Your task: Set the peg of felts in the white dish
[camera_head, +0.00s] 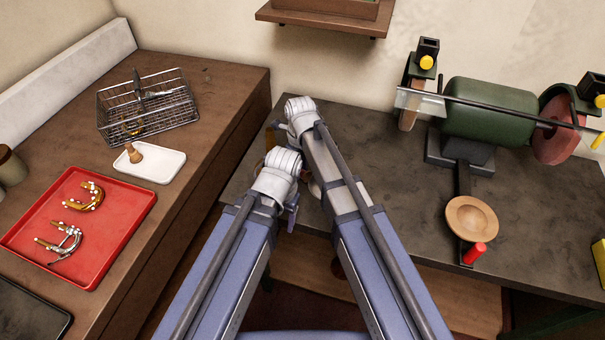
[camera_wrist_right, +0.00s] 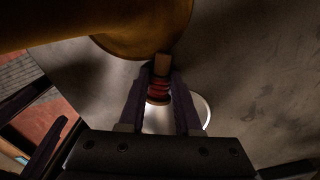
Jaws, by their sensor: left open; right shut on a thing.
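A round white dish (camera_wrist_right: 203,107) shows behind the peg and fingers, partly covered. I cannot tell whether the peg's lower end touches it. My left gripper (camera_head: 292,212) is open, at the lower arm's end in the head view, mostly hidden. The arms largely hide the peg and round dish in the head view.
A brass-coloured flared piece (camera_wrist_right: 150,35) hangs close over the peg in the right wrist view. A wire basket (camera_head: 145,108), white rectangular tray (camera_head: 165,174) and red tray (camera_head: 112,235) sit on the left bench. A green grinder (camera_head: 485,108) and wooden bowl (camera_head: 490,210) stand right.

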